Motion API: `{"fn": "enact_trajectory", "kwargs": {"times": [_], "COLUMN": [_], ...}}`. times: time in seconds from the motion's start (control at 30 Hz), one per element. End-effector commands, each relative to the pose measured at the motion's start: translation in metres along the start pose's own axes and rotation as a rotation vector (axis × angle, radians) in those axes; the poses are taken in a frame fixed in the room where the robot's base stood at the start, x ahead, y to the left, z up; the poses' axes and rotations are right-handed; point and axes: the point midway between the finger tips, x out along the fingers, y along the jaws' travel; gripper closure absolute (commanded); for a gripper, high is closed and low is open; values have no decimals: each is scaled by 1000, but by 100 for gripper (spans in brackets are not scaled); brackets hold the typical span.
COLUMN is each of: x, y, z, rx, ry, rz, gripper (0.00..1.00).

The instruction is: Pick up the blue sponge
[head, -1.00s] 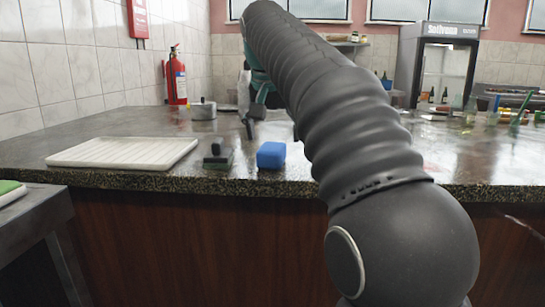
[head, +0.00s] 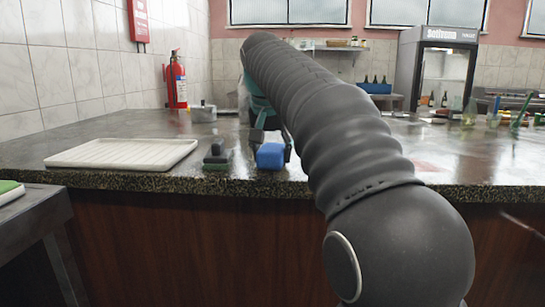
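The blue sponge (head: 270,156) is a small block near the front edge of the dark stone counter. My gripper (head: 272,142) is low at the sponge, coming from behind it. One dark finger shows above and behind the sponge's left side, and another part shows along its right side. The sponge hides the lower fingertips, so I cannot tell whether they press on it. The sponge appears to rest on the counter.
A dark-handled scrubber with a green base (head: 216,157) stands just left of the sponge. A white ribbed tray (head: 122,153) lies further left, and a metal pot (head: 204,112) stands behind. Bottles and glasses (head: 495,112) are at the right. The counter (head: 60,130) behind the tray is clear.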

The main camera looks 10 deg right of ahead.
Motion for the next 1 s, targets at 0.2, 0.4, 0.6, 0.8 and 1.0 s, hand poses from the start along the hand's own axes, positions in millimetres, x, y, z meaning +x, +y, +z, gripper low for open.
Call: {"fn": "enact_trajectory", "kwargs": {"times": [0.2, 0.4, 0.6, 0.8, 1.0], "x": [1, -2, -20, -52, -81], "y": [0, 0, 0, 21, 63], "z": [0, -1, -10, -16, -13], "rx": [0, 0, 0, 5, 5], "ry": [-1, -1, 1, 2, 3], "rz": [1, 1, 0, 1, 1], "gripper": [67, 67, 67, 67, 67]}}
